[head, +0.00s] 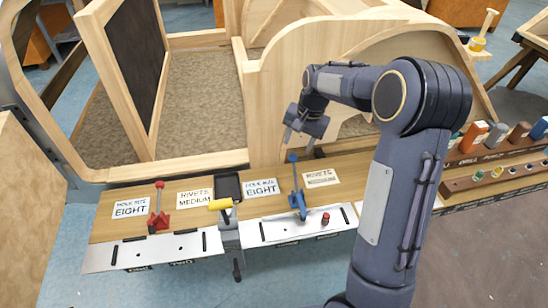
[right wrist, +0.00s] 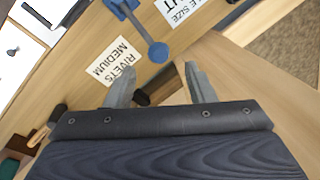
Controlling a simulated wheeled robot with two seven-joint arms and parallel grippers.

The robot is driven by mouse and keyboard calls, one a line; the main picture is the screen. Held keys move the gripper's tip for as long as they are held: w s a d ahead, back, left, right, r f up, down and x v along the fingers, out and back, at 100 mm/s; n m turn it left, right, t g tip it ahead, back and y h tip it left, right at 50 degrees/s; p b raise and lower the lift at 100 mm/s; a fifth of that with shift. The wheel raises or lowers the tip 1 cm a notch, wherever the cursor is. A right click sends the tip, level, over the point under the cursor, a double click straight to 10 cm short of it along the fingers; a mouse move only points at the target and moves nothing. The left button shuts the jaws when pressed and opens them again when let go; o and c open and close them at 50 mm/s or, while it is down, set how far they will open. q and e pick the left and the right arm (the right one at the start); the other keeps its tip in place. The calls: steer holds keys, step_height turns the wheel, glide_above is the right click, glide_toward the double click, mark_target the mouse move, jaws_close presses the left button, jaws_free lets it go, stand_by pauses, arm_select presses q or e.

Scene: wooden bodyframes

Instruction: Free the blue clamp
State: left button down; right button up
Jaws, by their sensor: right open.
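The blue clamp (head: 298,198) stands on the metal strip at the front of the wooden ledge, its long handle upright and topped by a round knob. In the right wrist view the blue clamp (right wrist: 157,51) shows at the top, with its knob just beyond the fingertips. My right gripper (head: 301,142) is above and behind the knob, near the wooden frame. In the right wrist view my right gripper (right wrist: 160,82) has its fingers spread with nothing held between them. The fingers are apart from the clamp. My left gripper is out of view.
A red clamp (head: 159,207) stands to the left, and a grey tool with a yellow handle (head: 221,204) sits between the clamps. Labels and a black tray (head: 228,186) lie on the ledge. A small red piece (head: 325,219) stands right of the clamp. Wooden frame walls (head: 292,85) rise behind.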

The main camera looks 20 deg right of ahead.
mark_target(295, 154)
steer(key=f, duration=0.5)
steer(key=w+f, duration=0.1)
steer(key=f, duration=0.1)
steer(key=shift+a+f, duration=0.15)
steer(key=shift+a, duration=0.25)
jaws_close()
